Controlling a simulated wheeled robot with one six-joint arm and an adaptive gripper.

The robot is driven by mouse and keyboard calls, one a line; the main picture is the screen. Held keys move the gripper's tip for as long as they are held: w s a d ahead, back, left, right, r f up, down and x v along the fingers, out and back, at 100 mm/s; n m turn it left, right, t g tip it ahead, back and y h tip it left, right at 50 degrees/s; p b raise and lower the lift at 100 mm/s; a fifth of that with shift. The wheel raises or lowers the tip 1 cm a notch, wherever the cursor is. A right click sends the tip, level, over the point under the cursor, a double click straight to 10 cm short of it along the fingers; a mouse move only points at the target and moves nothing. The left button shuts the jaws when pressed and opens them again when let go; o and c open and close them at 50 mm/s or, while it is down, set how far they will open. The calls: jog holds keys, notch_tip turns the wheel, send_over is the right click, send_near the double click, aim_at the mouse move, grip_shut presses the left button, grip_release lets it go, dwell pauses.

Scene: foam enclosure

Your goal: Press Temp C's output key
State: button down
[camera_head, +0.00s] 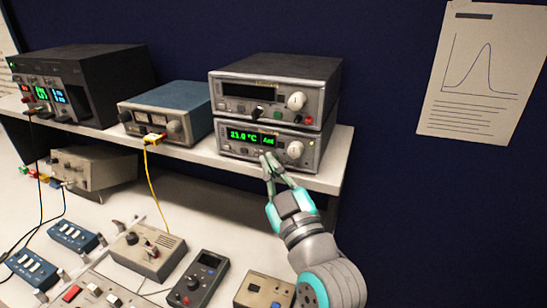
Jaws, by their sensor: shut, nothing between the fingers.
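Two temperature units are stacked at the right end of the shelf. The upper unit (281,98) has a dark display, a white knob and small red and green keys. The lower unit (240,148) has a lit green display reading about 21.0 °C and a white knob at its right. I cannot read the name labels, so I cannot tell which is Temp C. My gripper (267,158) is shut and empty. Its fingertips are at the lower front of the lower unit, below the display, and hide part of the panel there. I cannot tell whether they touch a key.
A blue-topped meter box (180,103) and a large black instrument (105,80) stand left on the shelf (330,178). Below, the bench holds a switch box (148,250), a handheld meter (198,280) and several boxes. A yellow cable (150,185) hangs off the shelf.

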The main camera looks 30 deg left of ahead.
jog(key=shift+w, duration=0.15)
dwell(0.5)
jog(key=shift+s+d, duration=0.1)
jog(key=shift+s, duration=0.65)
jog(key=s, duration=0.2)
jog(key=s+d, duration=0.1)
jog(key=s, duration=0.2)
jog(key=shift+d, duration=0.1)
jog(key=shift+w, duration=0.1)
dwell(0.7)
